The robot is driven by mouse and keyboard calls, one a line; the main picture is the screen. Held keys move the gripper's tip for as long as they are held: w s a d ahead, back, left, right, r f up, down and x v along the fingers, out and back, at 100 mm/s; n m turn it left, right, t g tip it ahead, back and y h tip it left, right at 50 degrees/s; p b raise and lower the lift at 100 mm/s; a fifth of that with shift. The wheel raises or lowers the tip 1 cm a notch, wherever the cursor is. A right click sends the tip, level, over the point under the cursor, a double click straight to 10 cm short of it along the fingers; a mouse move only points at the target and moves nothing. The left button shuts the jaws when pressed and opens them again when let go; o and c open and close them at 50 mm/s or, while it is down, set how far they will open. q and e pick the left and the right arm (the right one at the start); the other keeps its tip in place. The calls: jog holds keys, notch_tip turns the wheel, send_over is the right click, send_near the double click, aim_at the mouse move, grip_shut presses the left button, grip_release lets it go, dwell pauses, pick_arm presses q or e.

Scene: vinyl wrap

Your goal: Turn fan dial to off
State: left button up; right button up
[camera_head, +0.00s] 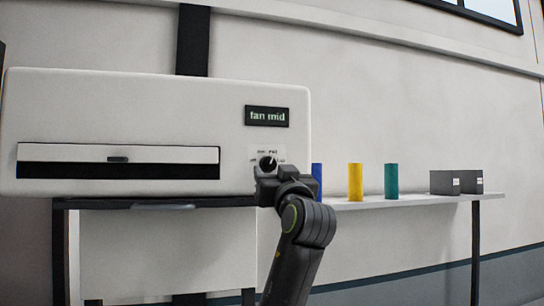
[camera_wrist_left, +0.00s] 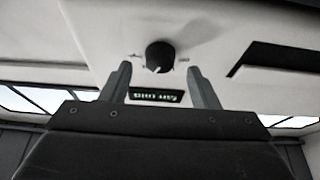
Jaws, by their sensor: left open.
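The fan dial (camera_head: 268,162) is a round black knob with a white pointer mark on the front of a white machine (camera_head: 110,105). A dark display (camera_head: 266,116) above it reads "fan mid". My left gripper (camera_head: 268,172) is at the dial and partly covers it in the head view. In the left wrist view the open fingers (camera_wrist_left: 159,70) stand apart on either side of the dial (camera_wrist_left: 159,56), with nothing held between them. Whether they touch the dial I cannot tell. The display (camera_wrist_left: 156,95) shows upside down between the fingers. My right gripper is not in view.
The machine has a long dark slot (camera_head: 110,170) to the left of the dial. A shelf (camera_head: 430,201) on the right holds a blue, a yellow (camera_head: 355,182) and a teal cylinder (camera_head: 391,181), and grey boxes (camera_head: 444,182). A wall stands behind.

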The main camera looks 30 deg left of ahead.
aim_at(269, 164)
pick_arm(q)
jog(key=shift+p+x, duration=0.55)
jog(key=shift+x, duration=0.85)
